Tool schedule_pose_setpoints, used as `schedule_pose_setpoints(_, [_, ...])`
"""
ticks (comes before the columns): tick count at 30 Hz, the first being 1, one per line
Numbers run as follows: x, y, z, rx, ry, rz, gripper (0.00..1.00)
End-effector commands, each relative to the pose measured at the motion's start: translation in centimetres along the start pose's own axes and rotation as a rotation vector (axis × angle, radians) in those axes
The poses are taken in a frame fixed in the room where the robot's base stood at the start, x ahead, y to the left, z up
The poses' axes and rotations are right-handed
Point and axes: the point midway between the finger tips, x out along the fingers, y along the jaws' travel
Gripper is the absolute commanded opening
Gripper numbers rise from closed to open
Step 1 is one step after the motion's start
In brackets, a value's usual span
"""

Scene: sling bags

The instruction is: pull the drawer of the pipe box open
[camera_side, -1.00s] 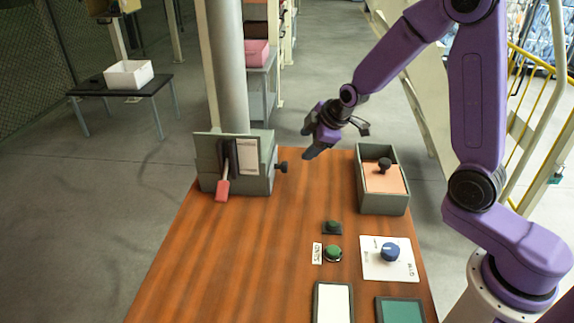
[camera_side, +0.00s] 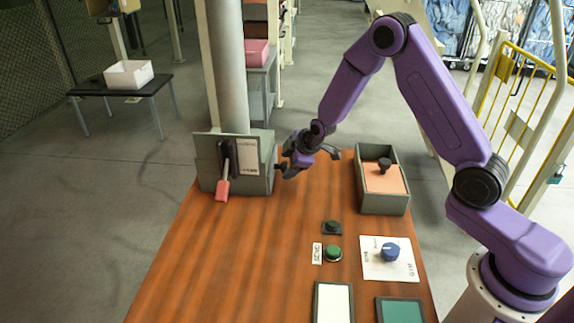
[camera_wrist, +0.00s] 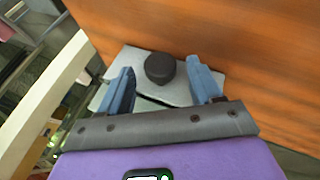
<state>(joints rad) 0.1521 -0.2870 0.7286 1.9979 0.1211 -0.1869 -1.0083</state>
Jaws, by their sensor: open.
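The grey-green pipe box (camera_side: 250,183) stands at the table's far left edge. A black knob sticks out of its right side; in the side view my gripper (camera_side: 286,160) largely covers it. In the wrist view the knob (camera_wrist: 159,69) shows as a dark round cap in front of the grey box face (camera_wrist: 150,94). My gripper is open, with one blue-grey finger on each side of the knob and visible gaps between. The drawer looks closed, though its seam is hard to make out.
A lever with a red handle (camera_side: 222,190) is on the box's front. Green buttons (camera_side: 333,252), a blue dial (camera_side: 390,252) and flat panels lie nearer. The table's middle is clear.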

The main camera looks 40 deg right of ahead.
Motion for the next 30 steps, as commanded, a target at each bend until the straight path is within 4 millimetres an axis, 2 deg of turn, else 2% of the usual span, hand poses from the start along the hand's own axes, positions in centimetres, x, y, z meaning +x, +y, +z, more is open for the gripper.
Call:
schedule_pose_setpoints(6, [1.3, 0.0, 0.0, 0.000, 0.000, 0.000, 0.64])
schedule_pose_setpoints(15, [1.5, 0.0, 0.0, 0.000, 0.000, 0.000, 0.64])
schedule_pose_setpoints(16, [1.5, 0.0, 0.0, 0.000, 0.000, 0.000, 0.61])
schedule_pose_setpoints(21, [1.5, 0.0, 0.0, 0.000, 0.000, 0.000, 0.06])
schedule_pose_setpoints(22, [1.5, 0.0, 0.0, 0.000, 0.000, 0.000, 0.00])
schedule_pose_setpoints(26, [1.4, -0.1, 0.2, 0.000, -0.001, -0.001, 0.00])
schedule_pose_setpoints(30, [0.7, -0.1, 1.9, 0.001, -0.006, 0.001, 0.00])
